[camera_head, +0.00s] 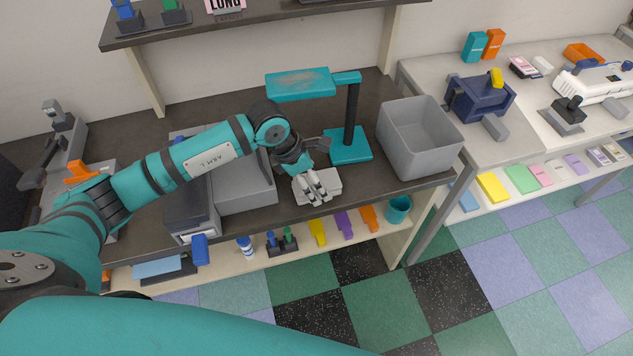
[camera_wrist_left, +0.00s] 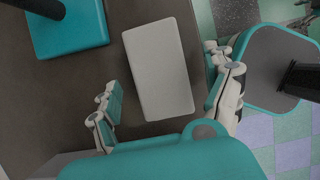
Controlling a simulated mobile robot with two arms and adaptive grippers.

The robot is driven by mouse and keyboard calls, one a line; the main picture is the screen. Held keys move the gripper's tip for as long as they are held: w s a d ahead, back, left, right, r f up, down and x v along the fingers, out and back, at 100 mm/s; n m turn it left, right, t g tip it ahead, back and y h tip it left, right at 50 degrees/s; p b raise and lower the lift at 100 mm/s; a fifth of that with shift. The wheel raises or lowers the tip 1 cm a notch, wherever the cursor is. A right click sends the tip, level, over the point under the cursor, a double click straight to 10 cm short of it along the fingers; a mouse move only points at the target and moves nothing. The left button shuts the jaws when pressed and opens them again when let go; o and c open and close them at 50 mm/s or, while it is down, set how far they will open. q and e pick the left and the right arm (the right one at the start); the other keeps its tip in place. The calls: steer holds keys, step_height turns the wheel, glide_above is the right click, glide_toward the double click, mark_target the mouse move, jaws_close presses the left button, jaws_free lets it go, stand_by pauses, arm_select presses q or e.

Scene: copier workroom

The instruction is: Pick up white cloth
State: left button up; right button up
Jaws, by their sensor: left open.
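The white cloth (camera_head: 328,181) lies as a flat, pale rectangular pad on the dark tabletop, near its front edge, in front of the teal stand. It also shows in the left wrist view (camera_wrist_left: 160,68). My left gripper (camera_head: 317,191) is just above the cloth and covers part of it in the head view. In the wrist view my left gripper (camera_wrist_left: 165,92) is open, with one finger on each side of the cloth, apart from its long edges. Nothing is held. My right gripper is not in view.
A teal stand with a square base (camera_head: 349,146) and overhanging arm (camera_head: 300,84) stands just behind the cloth. A grey bin (camera_head: 420,136) is to the right. A grey machine (camera_head: 240,187) is close on the left. A lower shelf (camera_head: 352,239) holds small items.

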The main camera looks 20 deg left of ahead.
arm_select(q)
steer(key=shift+x, duration=1.05)
steer(key=shift+f+b, duration=0.15)
steer(key=shift+b, duration=0.2)
steer(key=shift+c, duration=0.4)
steer(key=c, duration=1.1)
